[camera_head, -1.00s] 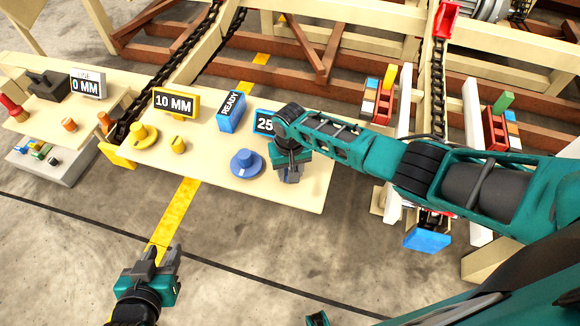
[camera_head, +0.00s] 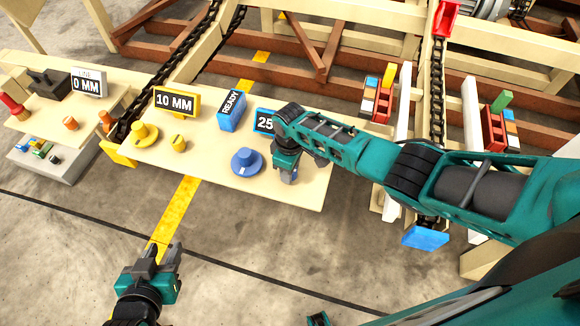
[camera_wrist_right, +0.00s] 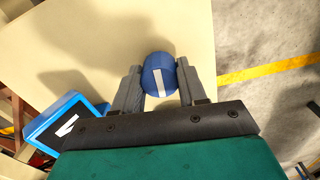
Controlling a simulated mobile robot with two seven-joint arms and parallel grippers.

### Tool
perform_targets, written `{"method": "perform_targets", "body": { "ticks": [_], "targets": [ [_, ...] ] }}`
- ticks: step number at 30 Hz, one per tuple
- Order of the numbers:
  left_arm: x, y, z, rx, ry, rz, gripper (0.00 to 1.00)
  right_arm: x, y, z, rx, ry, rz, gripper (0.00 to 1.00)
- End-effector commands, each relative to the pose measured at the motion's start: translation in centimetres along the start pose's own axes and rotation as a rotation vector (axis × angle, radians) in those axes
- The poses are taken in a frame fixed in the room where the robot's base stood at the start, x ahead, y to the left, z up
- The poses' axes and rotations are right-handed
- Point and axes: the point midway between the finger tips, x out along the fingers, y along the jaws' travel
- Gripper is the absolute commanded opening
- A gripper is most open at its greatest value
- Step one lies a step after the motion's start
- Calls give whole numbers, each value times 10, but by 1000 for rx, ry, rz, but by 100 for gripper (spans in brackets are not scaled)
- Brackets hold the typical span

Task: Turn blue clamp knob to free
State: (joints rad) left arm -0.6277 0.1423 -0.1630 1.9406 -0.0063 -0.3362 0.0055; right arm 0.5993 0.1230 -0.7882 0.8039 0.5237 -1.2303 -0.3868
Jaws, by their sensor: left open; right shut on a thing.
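The blue clamp knob (camera_wrist_right: 160,77) sits between my right gripper's fingers (camera_wrist_right: 158,88) in the right wrist view. It is round, with a white pointer line that runs nearly straight up and down in that view. In the head view my right gripper (camera_head: 287,177) points down onto the right part of the cream panel (camera_head: 215,172) and hides most of this knob. A wider blue dial (camera_head: 246,162) stands on the panel just left of that gripper. My left gripper (camera_head: 165,256) is open and empty, over the floor in front of the panel.
A chain line runs behind. The floor in front is clear.

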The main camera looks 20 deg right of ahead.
Motion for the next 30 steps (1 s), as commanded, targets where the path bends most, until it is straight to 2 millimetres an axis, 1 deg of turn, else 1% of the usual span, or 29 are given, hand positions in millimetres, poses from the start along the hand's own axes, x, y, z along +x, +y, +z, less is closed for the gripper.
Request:
{"method": "perform_targets", "body": {
  "ticks": [4, 10, 25, 26, 30],
  "targets": [
    [0, 0, 0, 0, 0, 0, 43, 0, -1, 0, -71, -1, -2, 11],
    [0, 0, 0, 0, 0, 0, 43, 0, -1, 0, -125, -1, -2, 11],
    [0, 0, 0, 0, 1, 0, 43, 0, -1, 0, -145, -1, -1, 11],
    [0, 0, 0, 1, 1, 0, 43, 0, -1, 0, -145, -1, -1, 42],
    [0, 0, -1, 1, 2, -1, 43, 0, -1, 0, -144, -1, -1, 56]
  ]
}}
